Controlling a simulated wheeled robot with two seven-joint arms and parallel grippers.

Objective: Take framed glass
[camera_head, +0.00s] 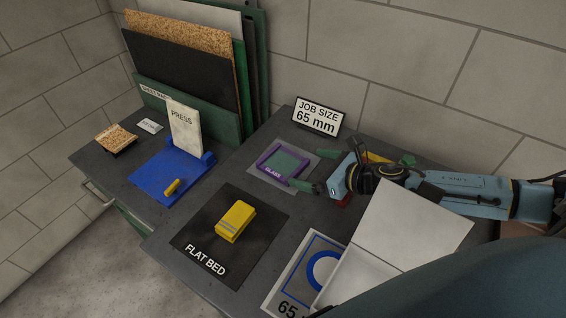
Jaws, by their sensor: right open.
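The framed glass (283,162) has a purple frame around a green pane. It lies flat on a grey pad marked GLASS, in the middle of the dark bench. My right gripper (329,168) comes in from the right and is just to the right of the framed glass. It is open, with a dark green finger reaching toward the frame's near right corner. I cannot tell whether that finger touches the frame. No object shows between its fingers. My left gripper is not in view.
A yellow block (235,221) sits on the black FLAT BED mat (197,240). A blue press (170,174) stands on the left, before a rack of upright sheets (182,67). A JOB SIZE 65 mm sign (318,117) stands behind. A white open box (412,224) is at front right.

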